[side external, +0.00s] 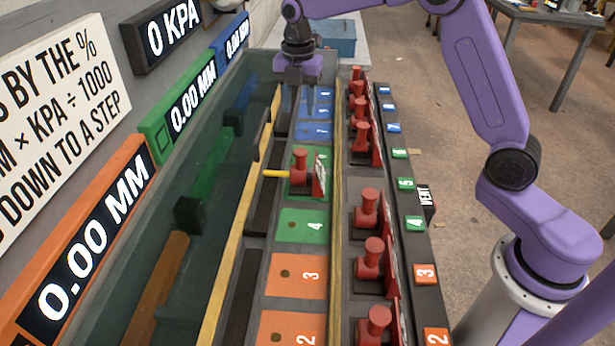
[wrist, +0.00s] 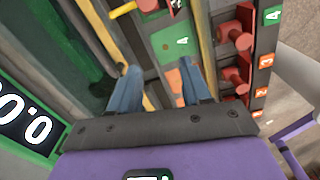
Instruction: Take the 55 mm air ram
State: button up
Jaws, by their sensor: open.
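Several red air rams stand in a rack to the right of the yellow rail, among them a near one (side external: 378,322), a middle one (side external: 368,208) and a far one (side external: 363,138). I cannot read which is the 55 mm one. Another red ram (side external: 301,165) sits on a green pad in the middle lane, with a yellow rod pointing left; its edge shows at the top of the wrist view (wrist: 148,5). My gripper (side external: 303,104) is open and empty over the far blue pads, beyond that ram. In the wrist view its blue fingers (wrist: 158,88) are apart with nothing between them.
Green pad 4 (side external: 302,226) and orange pad 3 (side external: 297,274) are bare. Yellow rails (side external: 336,250) edge the lane. Left stand displays reading 0.00 MM (side external: 95,245) and 0 KPA (side external: 173,33). A glass-sided trough (side external: 130,290) runs below them. A blue box (side external: 335,38) stands at the back.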

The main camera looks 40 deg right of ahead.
jog(key=n, duration=0.2)
send_near(300, 151)
notch_tip(300, 151, down, 10)
jog(key=shift+s+f, duration=0.1)
jog(key=shift+f, duration=0.1)
dwell(0.5)
grip_shut()
jog(key=shift+r, duration=0.1)
dwell(1.3)
